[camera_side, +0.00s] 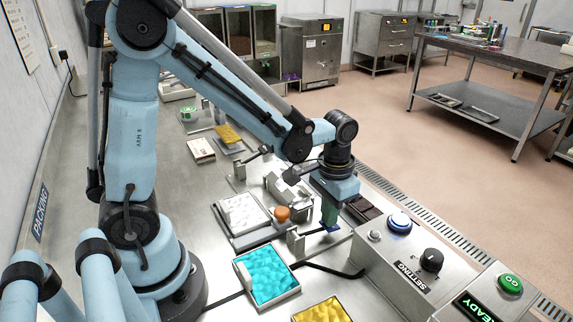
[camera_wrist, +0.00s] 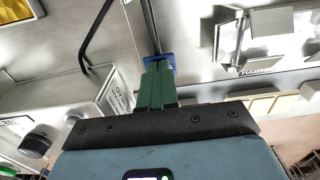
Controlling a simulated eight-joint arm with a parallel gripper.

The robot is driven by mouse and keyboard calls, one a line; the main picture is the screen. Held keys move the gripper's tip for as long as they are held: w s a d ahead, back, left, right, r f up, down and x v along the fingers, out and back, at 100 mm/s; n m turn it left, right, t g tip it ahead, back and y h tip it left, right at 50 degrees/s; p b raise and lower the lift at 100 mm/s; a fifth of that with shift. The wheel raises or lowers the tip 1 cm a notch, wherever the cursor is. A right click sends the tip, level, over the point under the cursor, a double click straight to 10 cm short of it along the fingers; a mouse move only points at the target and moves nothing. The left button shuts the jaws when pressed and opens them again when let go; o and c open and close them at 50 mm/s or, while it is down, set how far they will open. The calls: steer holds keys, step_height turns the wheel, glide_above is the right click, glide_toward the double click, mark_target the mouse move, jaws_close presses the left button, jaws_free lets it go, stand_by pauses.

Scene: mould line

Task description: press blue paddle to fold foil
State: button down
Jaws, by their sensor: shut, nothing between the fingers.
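My gripper (camera_side: 330,222) is shut and empty, with its green fingers pointing down at the blue paddle (camera_side: 334,229). In the wrist view the fingertips (camera_wrist: 158,68) overlap the blue paddle (camera_wrist: 145,63), whose blue edges show on both sides of them. The paddle sits at the end of a thin metal lever (camera_wrist: 151,25). The fingers appear to be at or just above the paddle; I cannot tell whether they touch. A shiny silver piece (camera_wrist: 233,30), possibly the foil, lies by metal blocks in the wrist view. Its folded state is unclear.
Trays with cyan (camera_side: 240,266) and yellow contents lie in front. An orange knob (camera_side: 282,213) stands left of my gripper. Dark bars (camera_side: 362,208) lie close behind.

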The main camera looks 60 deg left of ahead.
step_height(320, 180, up, 10)
steer(key=shift+f, duration=0.25)
stand_by(1.2)
steer(key=shift+s, duration=0.1)
steer(key=shift+s+a+r+t, duration=0.1)
steer(key=shift+s+a+t, duration=0.3)
steer(key=shift+s+t, duration=0.65)
steer(key=shift+s+a+r+t, duration=0.1)
steer(key=shift+s+a+t, duration=0.5)
steer(key=shift+t, duration=0.75)
steer(key=shift+s+a+r+t, duration=0.1)
steer(key=shift+s+a+t, duration=0.15)
steer(key=shift+s+t, duration=0.85)
steer(key=shift+w, duration=0.15)
